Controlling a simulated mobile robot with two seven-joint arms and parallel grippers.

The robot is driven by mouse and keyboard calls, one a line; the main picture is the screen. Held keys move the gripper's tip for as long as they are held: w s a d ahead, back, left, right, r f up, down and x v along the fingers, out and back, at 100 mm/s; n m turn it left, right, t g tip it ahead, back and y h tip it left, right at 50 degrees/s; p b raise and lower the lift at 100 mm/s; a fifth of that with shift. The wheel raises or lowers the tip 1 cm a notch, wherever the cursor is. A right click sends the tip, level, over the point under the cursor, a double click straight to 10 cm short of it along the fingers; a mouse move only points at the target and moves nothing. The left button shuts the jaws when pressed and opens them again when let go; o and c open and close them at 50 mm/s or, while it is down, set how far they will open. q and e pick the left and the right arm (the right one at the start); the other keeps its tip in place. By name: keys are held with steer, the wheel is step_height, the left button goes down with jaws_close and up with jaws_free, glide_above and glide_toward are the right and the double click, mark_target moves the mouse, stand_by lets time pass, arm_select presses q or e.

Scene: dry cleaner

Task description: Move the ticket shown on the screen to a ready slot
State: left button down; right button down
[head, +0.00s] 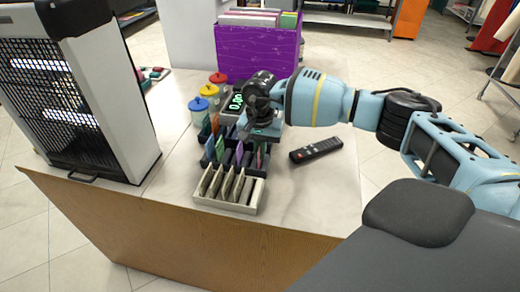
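A small screen (236,103) with bright green characters stands behind the ticket rack; I cannot read it surely, and my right gripper partly covers it. A dark rack (232,166) holds several upright coloured tickets, among them a green ticket (220,148) and a blue ticket (210,148). In front of it is a cream rack (226,206) with several slots between brownish upright pieces. My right gripper (262,138) points down over the back right of the dark rack. Its fingertips are small and partly hidden, so its opening and any hold are unclear. My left gripper is out of view.
A black remote (315,150) lies right of the racks. Jars with blue (198,104), yellow and red lids stand behind left. A purple box (256,50) of files stands at the back. A large caged lamp unit (80,95) fills the left. Counter right of the racks is mostly clear.

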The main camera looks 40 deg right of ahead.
steer(key=c, duration=2.1)
jaws_free()
steer(key=o, duration=0.5)
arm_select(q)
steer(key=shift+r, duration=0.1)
arm_select(e)
steer(key=shift+r, duration=0.15)
